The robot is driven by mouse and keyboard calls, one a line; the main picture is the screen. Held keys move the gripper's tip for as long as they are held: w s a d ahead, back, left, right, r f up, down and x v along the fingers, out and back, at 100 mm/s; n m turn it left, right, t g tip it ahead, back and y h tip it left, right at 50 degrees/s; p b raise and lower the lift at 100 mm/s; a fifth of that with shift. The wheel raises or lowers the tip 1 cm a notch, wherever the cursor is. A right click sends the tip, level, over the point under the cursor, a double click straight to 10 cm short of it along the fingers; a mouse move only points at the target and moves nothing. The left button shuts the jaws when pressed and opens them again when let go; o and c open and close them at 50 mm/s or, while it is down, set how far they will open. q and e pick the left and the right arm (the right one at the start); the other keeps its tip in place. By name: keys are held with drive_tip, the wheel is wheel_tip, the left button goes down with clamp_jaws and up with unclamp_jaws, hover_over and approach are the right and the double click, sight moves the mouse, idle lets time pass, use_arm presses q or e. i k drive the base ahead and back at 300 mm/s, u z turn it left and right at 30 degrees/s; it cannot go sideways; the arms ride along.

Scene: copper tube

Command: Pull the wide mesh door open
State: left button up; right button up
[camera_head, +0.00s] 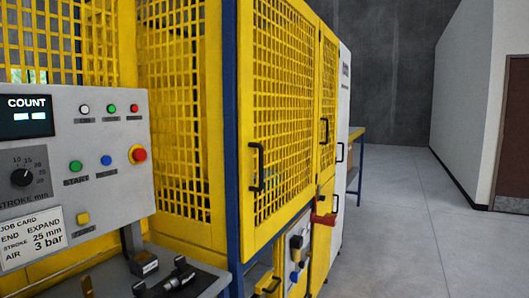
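The wide yellow mesh door (283,112) stands in the middle of the head view, on the cage's right-hand side. It looks shut, flush with the blue post (232,120) at its left. Its black vertical handle (257,166) is on the lower left part of the frame. A narrower yellow mesh door (328,92) adjoins it farther back, with its own black handle (324,131), and also looks shut. Neither of my grippers shows in this view.
A grey control panel (110,165) with buttons and a COUNT display fills the left. Dark parts (165,282) lie on a ledge below it. A red object (323,218) protrudes below the doors. The grey floor (400,215) on the right is clear.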

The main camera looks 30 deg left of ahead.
sight(252, 239)
drive_tip(key=u, duration=0.7)
drive_tip(key=i, duration=0.8)
drive_tip(key=u, duration=0.8)
